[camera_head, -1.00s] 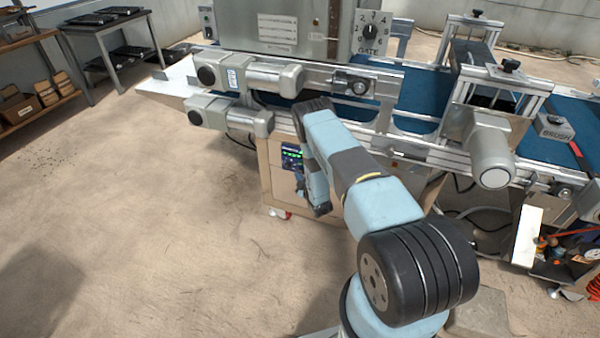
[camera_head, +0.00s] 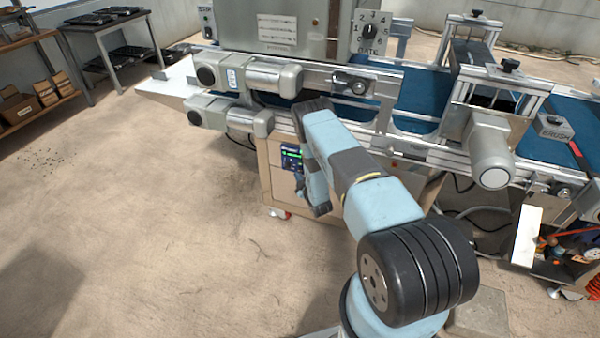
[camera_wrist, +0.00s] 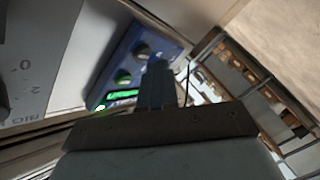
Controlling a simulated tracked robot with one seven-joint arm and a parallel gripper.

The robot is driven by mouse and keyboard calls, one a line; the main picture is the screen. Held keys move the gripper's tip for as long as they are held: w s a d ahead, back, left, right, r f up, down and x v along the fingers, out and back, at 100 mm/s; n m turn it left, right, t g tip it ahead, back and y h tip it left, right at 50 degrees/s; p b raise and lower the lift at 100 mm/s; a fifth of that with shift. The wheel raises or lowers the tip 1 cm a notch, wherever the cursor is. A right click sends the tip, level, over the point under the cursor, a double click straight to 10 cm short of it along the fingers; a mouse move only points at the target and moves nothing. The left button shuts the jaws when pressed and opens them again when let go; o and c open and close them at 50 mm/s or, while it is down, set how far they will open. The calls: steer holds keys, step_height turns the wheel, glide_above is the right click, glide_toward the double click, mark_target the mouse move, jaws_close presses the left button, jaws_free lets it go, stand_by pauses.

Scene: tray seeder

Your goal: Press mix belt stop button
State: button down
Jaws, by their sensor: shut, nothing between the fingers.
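A small blue control panel (camera_head: 291,157) with green lights is on the front of the beige cabinet under the machine. In the wrist view the panel (camera_wrist: 134,62) fills the upper middle, tilted. It has a dark round control (camera_wrist: 142,48), another round control (camera_wrist: 123,77) and green lit strips. I cannot read which one is the mix belt stop button. My gripper (camera_wrist: 156,82) is shut and empty, its fingertips in front of the panel's right part and hiding some of it. I cannot tell whether they touch it. In the head view my arm hides most of the gripper.
The conveyor machine with a blue belt (camera_head: 415,122) and grey motors (camera_head: 275,76) stands above the cabinet (camera_head: 276,190). A grey face with a dial scale (camera_wrist: 28,70) is close at the left in the wrist view. The floor at left is open.

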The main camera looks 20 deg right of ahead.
steer(key=shift+w, duration=0.1)
steer(key=shift+w+d+r, duration=0.1)
steer(key=shift+w+d, duration=0.1)
steer(key=shift+d, duration=0.05)
stand_by(0.3)
steer(key=shift+w, duration=0.1)
stand_by(0.3)
steer(key=shift+s+a, duration=0.3)
steer(key=shift+s, duration=0.15)
stand_by(0.3)
steer(key=s+a, duration=0.3)
steer(key=s, duration=0.2)
steer(key=shift+a, duration=0.25)
steer(key=shift+d, duration=0.1)
stand_by(0.8)
